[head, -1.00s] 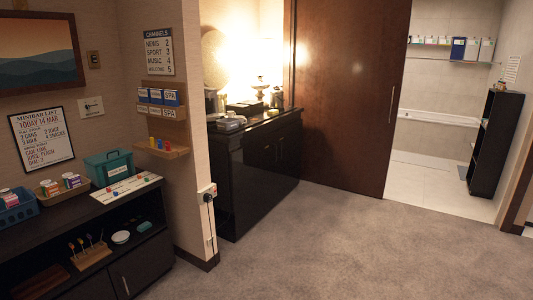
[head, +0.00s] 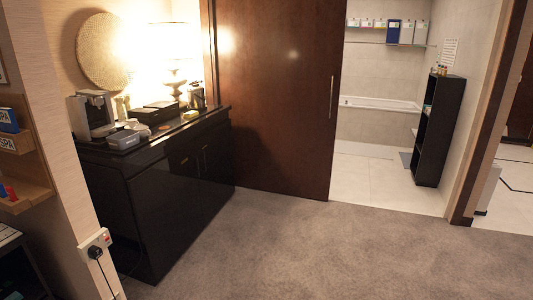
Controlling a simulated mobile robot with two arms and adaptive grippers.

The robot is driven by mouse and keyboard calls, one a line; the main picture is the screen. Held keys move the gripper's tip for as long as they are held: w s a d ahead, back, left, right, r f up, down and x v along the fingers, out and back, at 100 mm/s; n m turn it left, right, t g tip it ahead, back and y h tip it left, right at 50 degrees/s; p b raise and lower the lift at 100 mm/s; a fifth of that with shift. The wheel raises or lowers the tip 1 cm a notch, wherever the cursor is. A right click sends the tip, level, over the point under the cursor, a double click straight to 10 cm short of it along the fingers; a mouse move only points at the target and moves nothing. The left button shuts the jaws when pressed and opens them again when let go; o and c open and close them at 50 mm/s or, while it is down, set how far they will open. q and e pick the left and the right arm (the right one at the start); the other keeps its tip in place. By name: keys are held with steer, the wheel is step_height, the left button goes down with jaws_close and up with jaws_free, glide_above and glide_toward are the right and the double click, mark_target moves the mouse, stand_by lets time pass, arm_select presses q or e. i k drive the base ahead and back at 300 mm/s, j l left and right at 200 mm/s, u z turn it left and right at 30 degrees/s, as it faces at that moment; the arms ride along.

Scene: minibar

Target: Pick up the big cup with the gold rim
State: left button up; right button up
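I cannot make out a big cup with a gold rim in the head view. Neither of my grippers shows in this view. A dark glossy cabinet (head: 175,195) stands left of centre against the wall. On its top are a silver coffee machine (head: 93,115), a grey box (head: 123,139), a dark tray or box (head: 154,113) and a lit lamp (head: 176,72). Small items near the lamp are too bright or too small to tell apart.
Grey carpet (head: 310,245) in front of the cabinet is clear. A wall edge with a socket and plug (head: 95,246) stands at the near left. A brown sliding door (head: 275,90) is behind. A black shelf unit (head: 436,130) stands in the tiled bathroom at the right.

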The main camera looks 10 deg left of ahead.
mark_target(144, 130)
steer(key=i, duration=1.85)
